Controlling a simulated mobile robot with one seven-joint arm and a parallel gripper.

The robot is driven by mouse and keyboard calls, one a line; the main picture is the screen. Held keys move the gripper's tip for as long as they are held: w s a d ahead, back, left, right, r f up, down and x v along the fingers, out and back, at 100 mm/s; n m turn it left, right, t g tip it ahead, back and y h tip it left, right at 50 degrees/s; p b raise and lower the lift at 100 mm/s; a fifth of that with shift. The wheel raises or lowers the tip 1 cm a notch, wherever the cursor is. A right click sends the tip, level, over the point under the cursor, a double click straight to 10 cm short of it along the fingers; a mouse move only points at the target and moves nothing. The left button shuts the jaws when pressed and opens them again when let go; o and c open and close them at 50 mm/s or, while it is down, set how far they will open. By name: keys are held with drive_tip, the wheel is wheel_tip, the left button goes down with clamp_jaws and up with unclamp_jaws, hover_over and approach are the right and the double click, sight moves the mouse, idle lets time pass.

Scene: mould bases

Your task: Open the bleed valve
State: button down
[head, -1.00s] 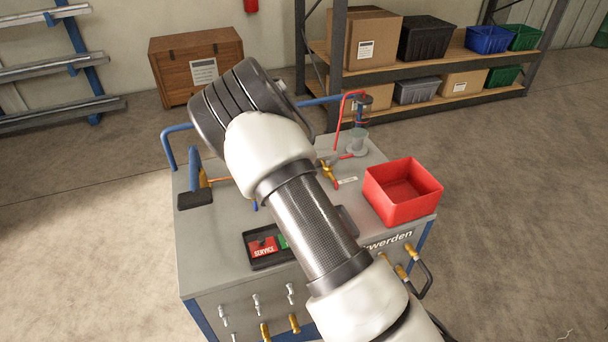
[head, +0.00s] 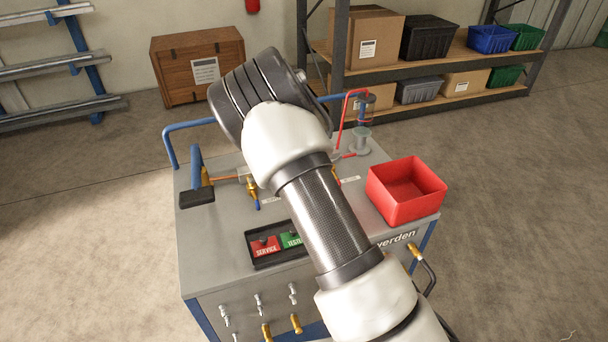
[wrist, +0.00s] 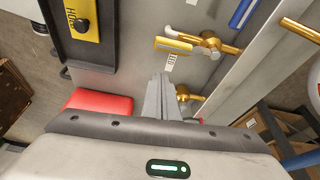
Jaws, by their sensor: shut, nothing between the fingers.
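My gripper (wrist: 160,78) shows in the wrist view, its fingers together and empty, above the bench top. Just beyond the fingertips is a brass valve (wrist: 210,43) with a yellow lever (wrist: 174,45) and a small white label beside it. A second brass fitting (wrist: 184,93) is close to the right of the fingers, partly covered by my gripper. A blue handle (wrist: 243,12) lies at the top right. In the head view a brass valve with a blue handle (head: 253,188) stands left of my arm. My arm hides my gripper there. Which valve is the bleed valve is unclear.
A black tray (head: 283,262) with coloured tags lies at the bench front; a yellow tag (wrist: 83,20) shows in the wrist view. A red bin (head: 405,190) stands at the right. Blue rails (head: 185,127) edge the back. A clear cup (head: 362,140) stands behind.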

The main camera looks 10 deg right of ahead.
drive_tip(key=v, duration=1)
drive_tip(key=shift+w, duration=0.2)
drive_tip(key=shift+d, duration=0.15)
drive_tip(key=s+d+r+n+t+y+p, duration=0.3)
drive_tip(key=s+r+n, duration=0.4)
drive_tip(key=s+r, duration=1.15)
drive_tip(key=s+r+n+t+p, duration=0.1)
drive_tip(key=s+r+n+p, duration=0.3)
drive_tip(key=s, duration=1.3)
drive_tip(key=n, duration=0.3)
drive_tip(key=shift+a+r+n+t+y, duration=0.15)
drive_tip(key=shift+a+n+t+y, duration=0.15)
drive_tip(key=shift+n, duration=0.1)
